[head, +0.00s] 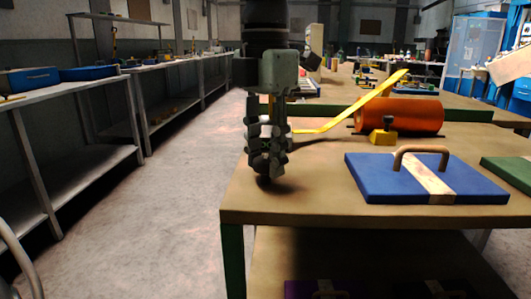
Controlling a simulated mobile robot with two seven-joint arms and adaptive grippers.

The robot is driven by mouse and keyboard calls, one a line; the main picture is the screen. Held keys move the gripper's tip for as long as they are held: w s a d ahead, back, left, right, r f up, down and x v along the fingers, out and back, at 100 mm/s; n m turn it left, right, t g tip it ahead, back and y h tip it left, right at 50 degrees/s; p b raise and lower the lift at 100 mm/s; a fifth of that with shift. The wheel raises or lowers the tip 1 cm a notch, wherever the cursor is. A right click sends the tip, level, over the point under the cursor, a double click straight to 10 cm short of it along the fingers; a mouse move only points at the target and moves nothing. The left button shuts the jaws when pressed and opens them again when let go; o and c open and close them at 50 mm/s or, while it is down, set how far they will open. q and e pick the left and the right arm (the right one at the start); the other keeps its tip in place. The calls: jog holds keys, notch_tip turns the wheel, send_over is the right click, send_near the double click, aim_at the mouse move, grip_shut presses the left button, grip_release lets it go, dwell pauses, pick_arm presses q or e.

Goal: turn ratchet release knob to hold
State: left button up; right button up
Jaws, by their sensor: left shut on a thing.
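My left gripper (267,168) points straight down at the near left part of the wooden table (330,212). Its fingers are closed on a small dark round thing (264,180) low at the table top. The fingers hide most of it, so I cannot tell whether it is the ratchet release knob or which way it is turned. An orange roll (412,114) lies behind and to the right, with a yellow foil strip (350,112) beside it. A yellow block (382,138) with a black knob (389,122) sits in front of the roll. My right gripper is not in view.
A blue plate (375,180) with a tan band and a brown handle (420,152) lies right of my left gripper. A green plate (508,170) is at the right edge. Bare table lies between gripper and blue plate. Metal shelves (75,90) stand left across the floor.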

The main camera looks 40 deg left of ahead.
aim_at(265, 159)
pick_arm(q)
jog(key=o, duration=1.1)
jog(key=shift+o, duration=0.2)
jog(key=shift+r, duration=0.1)
notch_tip(265, 159, up, 12)
